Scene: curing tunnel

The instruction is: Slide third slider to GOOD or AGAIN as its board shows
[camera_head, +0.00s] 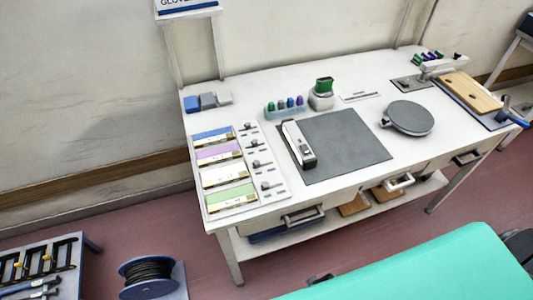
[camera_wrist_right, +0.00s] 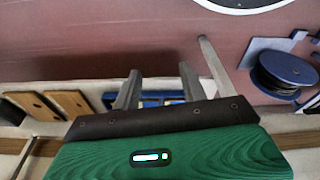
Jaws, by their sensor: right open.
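Several boards lie in a column at the left of the white table: blue (camera_head: 212,134), purple (camera_head: 218,151), white (camera_head: 222,174) and green (camera_head: 231,195). A pale slider panel (camera_head: 262,152) with dark knobs runs along their right side. Counted from the back, the third slider (camera_head: 256,164) is beside the white board; its marking and its end labels are too small to read. My right gripper (camera_wrist_right: 159,71) shows in the right wrist view, its two grey fingers apart and empty, away from the sliders. My left gripper is in neither view.
On the table are a grey mat (camera_head: 345,145) with a white-and-black device (camera_head: 298,144), a round grey plate (camera_head: 409,118) and a wooden board (camera_head: 470,92). A teal surface (camera_head: 430,270) fills the lower right. A cable spool (camera_head: 149,277) stands on the left.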

